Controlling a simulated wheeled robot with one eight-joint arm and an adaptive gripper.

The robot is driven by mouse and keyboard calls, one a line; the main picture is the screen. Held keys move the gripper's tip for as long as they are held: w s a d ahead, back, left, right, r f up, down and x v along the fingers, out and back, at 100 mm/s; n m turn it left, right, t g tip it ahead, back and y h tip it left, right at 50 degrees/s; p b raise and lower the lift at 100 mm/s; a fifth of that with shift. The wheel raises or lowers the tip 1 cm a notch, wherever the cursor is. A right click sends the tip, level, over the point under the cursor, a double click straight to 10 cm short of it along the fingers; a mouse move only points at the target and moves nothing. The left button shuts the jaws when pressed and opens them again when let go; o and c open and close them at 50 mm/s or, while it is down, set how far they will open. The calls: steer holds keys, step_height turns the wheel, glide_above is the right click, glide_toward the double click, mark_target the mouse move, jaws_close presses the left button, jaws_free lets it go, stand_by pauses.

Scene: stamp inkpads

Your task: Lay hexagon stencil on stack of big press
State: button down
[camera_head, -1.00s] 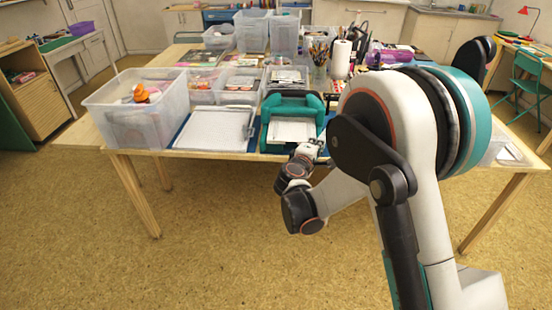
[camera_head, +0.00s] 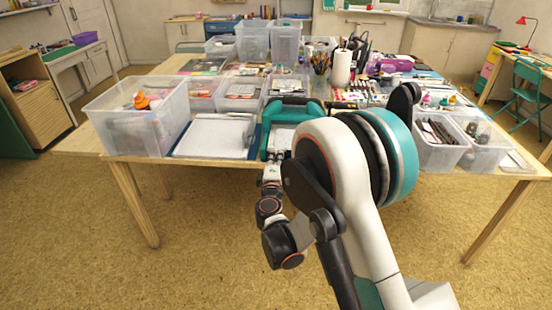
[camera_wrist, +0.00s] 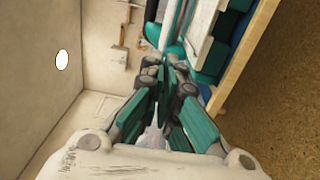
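The big press (camera_head: 290,103) is a teal machine at the front edge of the table. A pale flat plate or stack (camera_head: 279,138) lies in its opening, partly hidden by my arm. In the wrist view, teal and white press parts (camera_wrist: 200,28) show beyond the fingers. My gripper (camera_head: 271,172) is just in front of the press, by the table edge. In the wrist view my gripper's teal-padded fingers (camera_wrist: 168,85) converge at the far end, and I cannot tell whether they hold anything. I cannot pick out the hexagon stencil in any view.
A white board (camera_head: 216,135) on a blue mat lies left of the press. A large clear bin (camera_head: 140,130) with an orange object stands farther left. Clear bins (camera_head: 440,155) stand at the right. Jars, a paper roll (camera_head: 341,68) and supplies crowd the back. The floor in front is free.

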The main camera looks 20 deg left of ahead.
mark_target(278, 141)
steer(key=x, duration=0.9)
steer(key=shift+w+f, duration=0.3)
steer(key=shift+w, duration=0.05)
steer(key=shift+s+f, duration=0.1)
steer(key=shift+f, duration=0.6)
steer(key=shift+f, duration=0.3)
steer(key=w+f, duration=0.2)
steer(key=shift+w+a+f, duration=0.15)
steer(key=shift+a+f, duration=0.05)
steer(key=shift+f, duration=0.05)
steer(key=shift+f, duration=0.1)
steer(key=shift+w+f, duration=0.2)
steer(key=shift+f, duration=0.4)
